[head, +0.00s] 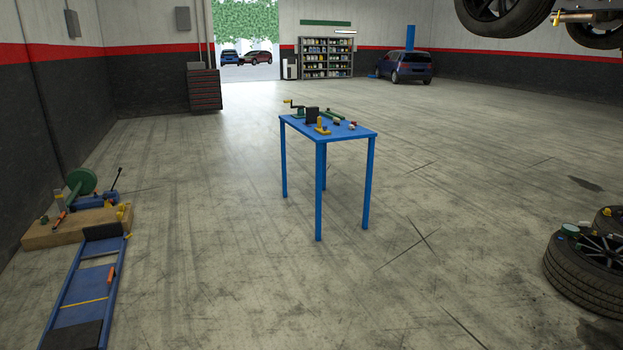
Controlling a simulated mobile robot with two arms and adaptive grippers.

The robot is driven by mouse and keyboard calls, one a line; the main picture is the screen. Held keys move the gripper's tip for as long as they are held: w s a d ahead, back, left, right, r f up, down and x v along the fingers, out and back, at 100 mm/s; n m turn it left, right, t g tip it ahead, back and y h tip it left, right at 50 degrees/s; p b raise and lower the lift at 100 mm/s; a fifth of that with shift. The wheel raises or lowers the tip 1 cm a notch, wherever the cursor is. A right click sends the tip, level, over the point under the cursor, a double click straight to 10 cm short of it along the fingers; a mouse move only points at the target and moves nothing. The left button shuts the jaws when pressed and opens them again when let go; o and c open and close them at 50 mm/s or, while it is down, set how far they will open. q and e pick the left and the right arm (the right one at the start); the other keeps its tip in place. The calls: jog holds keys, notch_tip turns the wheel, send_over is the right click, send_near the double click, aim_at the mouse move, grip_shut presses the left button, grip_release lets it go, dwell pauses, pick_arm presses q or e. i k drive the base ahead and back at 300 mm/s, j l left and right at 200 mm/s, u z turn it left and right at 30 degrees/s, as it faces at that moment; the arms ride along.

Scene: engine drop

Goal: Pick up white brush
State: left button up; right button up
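I cannot make out a white brush for certain in the head view. A blue table (320,140) stands in the middle of the floor with several small objects on it. One of them is a small red and pale item (352,126) near the right end, too small to identify. Neither of my grippers is in view.
Also on the table are a dark block (312,115), a green tool (332,115) and a yellow item (322,126). A wooden platform (60,236) and blue creeper (85,285) lie at left, stacked tyres (585,280) at right. The floor around the table is clear.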

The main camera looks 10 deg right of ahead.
aim_at(582, 225)
jog(key=i+l+z, duration=0.2)
jog(key=i+z, duration=0.7)
jog(key=i+j+z, duration=0.2)
jog(key=i+z, duration=0.25)
jog(key=i+j+z, duration=0.45)
jog(key=i+l+z, duration=0.3)
jog(key=i+z, duration=0.15)
jog(key=i, duration=0.75)
jog(key=i+j+z, duration=0.1)
jog(key=i+z, duration=0.3)
jog(key=i, duration=0.75)
jog(key=i+u, duration=0.2)
jog(key=i, duration=0.45)
jog(key=i+l+u, duration=0.25)
jog(key=i, duration=0.4)
jog(key=k+z, duration=0.35)
jog(key=k+l+z, duration=0.15)
jog(key=k+z, duration=0.2)
jog(key=i+j+z, duration=0.15)
jog(key=z, duration=0.3)
jog(key=i+j+z, duration=0.1)
jog(key=j+z, duration=0.35)
jog(key=i+j+z, duration=0.1)
jog(key=z, duration=0.35)
jog(key=j+z, duration=0.45)
jog(key=k+j, duration=0.1)
jog(key=j, duration=2.4)
jog(key=k+j, duration=0.15)
jog(key=j, duration=1.15)
